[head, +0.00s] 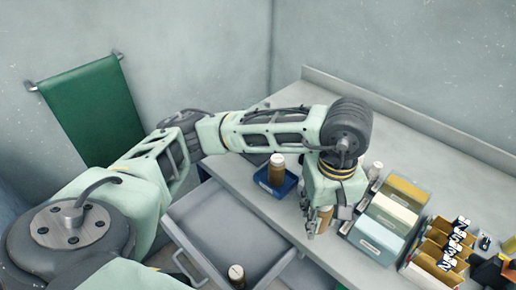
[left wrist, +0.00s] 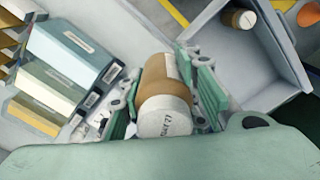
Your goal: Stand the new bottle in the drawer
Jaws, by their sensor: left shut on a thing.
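My left gripper (head: 322,225) is shut on a brown bottle (head: 325,214) above the worktop near its front edge. In the left wrist view, the bottle (left wrist: 163,104) lies between the green finger pads, its white cap with dark lettering towards the camera and a pale label beyond. The grey drawer (head: 205,222) is pulled out to the left of the gripper. One brown bottle with a white cap (head: 237,273) stands in the drawer's front part; it also shows in the left wrist view (left wrist: 240,19). Another brown bottle (head: 276,172) stands in a blue tray (head: 266,187) on the worktop. My right gripper is not clearly seen.
A rack with black-and-white items (head: 455,242) is further right. Much of the drawer floor is bare. A green cloth (head: 95,110) hangs on the wall.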

